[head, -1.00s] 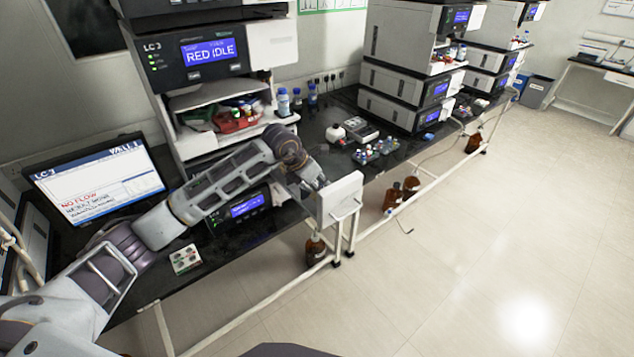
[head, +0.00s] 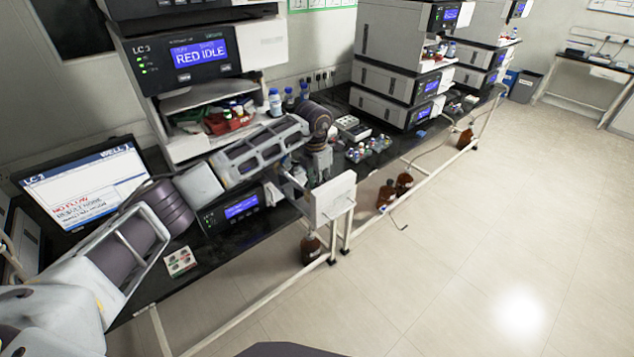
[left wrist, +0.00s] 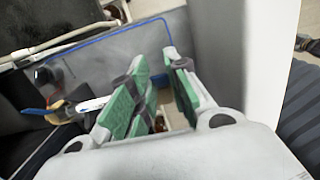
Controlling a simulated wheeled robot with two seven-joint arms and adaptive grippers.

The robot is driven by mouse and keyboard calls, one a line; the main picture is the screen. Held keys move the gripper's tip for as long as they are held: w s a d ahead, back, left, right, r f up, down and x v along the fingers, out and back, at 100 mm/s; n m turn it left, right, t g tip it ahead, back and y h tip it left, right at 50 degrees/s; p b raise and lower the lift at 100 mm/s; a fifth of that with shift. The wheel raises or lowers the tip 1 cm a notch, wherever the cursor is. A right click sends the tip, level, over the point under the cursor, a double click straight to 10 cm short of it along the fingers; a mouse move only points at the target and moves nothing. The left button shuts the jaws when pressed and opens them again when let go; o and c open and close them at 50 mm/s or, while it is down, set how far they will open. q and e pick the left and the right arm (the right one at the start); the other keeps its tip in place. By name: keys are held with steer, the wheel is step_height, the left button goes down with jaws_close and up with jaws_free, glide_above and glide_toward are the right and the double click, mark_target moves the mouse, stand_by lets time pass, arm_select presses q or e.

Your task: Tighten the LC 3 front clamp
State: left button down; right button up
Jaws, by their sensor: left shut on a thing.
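The LC 3 stack (head: 185,60) stands at the upper left in the head view, its screen reading RED IDLE. A pale open panel (head: 333,198) sticks out at the bench's front edge, beside my left gripper. My left gripper shows in the left wrist view (left wrist: 160,88), with green pads on both sides of a narrow gap. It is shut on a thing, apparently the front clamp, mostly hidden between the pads. A white tube-like part with a coloured label (left wrist: 92,104) lies left of the pads, and a blue line (left wrist: 105,37) runs behind. My right gripper is out of view.
A monitor (head: 85,180) showing NO FLOW stands left of the arm. A small box with coloured tops (head: 180,262) sits at the bench's front edge. Several vials (head: 368,147) stand right of the arm. Brown bottles (head: 311,248) stand below the bench. The floor at right is clear.

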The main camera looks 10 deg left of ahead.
arm_select(q)
steer(key=shift+w+d+f+g+y, duration=0.15)
steer(key=shift+f+g+y, duration=0.15)
steer(key=shift+g+y, duration=0.15)
stand_by(0.4)
steer(key=c, duration=1.4)
jaws_free()
steer(key=shift+o, duration=0.2)
step_height(320, 180, up, 12)
steer(key=shift+w, duration=0.15)
